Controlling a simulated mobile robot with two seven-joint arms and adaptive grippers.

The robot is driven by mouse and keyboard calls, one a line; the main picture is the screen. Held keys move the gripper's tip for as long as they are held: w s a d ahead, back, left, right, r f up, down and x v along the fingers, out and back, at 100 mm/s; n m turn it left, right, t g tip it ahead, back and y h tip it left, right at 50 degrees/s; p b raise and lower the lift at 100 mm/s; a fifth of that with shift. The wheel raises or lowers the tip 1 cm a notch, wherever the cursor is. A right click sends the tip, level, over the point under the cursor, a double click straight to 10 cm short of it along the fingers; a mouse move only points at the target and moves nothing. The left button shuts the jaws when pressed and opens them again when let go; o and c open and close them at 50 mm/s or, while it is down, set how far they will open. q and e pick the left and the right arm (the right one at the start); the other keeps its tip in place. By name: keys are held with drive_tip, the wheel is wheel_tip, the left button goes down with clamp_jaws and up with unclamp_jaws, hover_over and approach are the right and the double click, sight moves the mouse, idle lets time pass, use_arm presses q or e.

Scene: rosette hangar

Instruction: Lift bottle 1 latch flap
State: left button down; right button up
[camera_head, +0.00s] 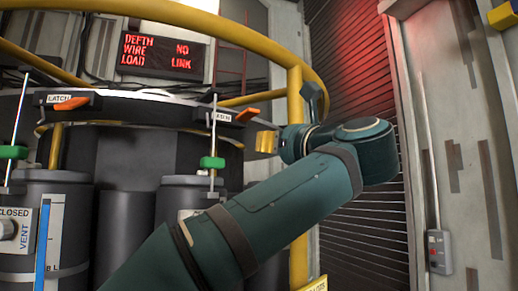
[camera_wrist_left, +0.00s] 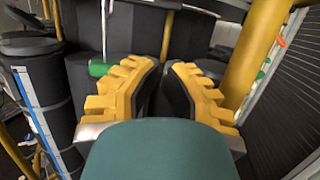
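One flap (camera_head: 76,103) is at the left beside a LATCH label (camera_head: 59,98). No bottle number is readable. My left gripper (camera_head: 266,142) has yellow fingers and is just below and right of the centre flap, apart from it in the picture. In the left wrist view the fingers (camera_wrist_left: 163,75) stand apart by a narrow gap with nothing seen between them. My right gripper is not seen.
Dark grey bottles (camera_head: 126,220) stand under the frame, with green clamps (camera_head: 212,162) on thin rods. A yellow rail post (camera_head: 296,100) stands close behind my left wrist. A slatted shutter (camera_head: 355,60) is at the right.

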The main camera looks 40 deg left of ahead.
use_arm(q)
drive_tip(key=shift+v, duration=1.8)
drive_tip(key=shift+d+r, duration=0.1)
drive_tip(key=shift+r, duration=0.05)
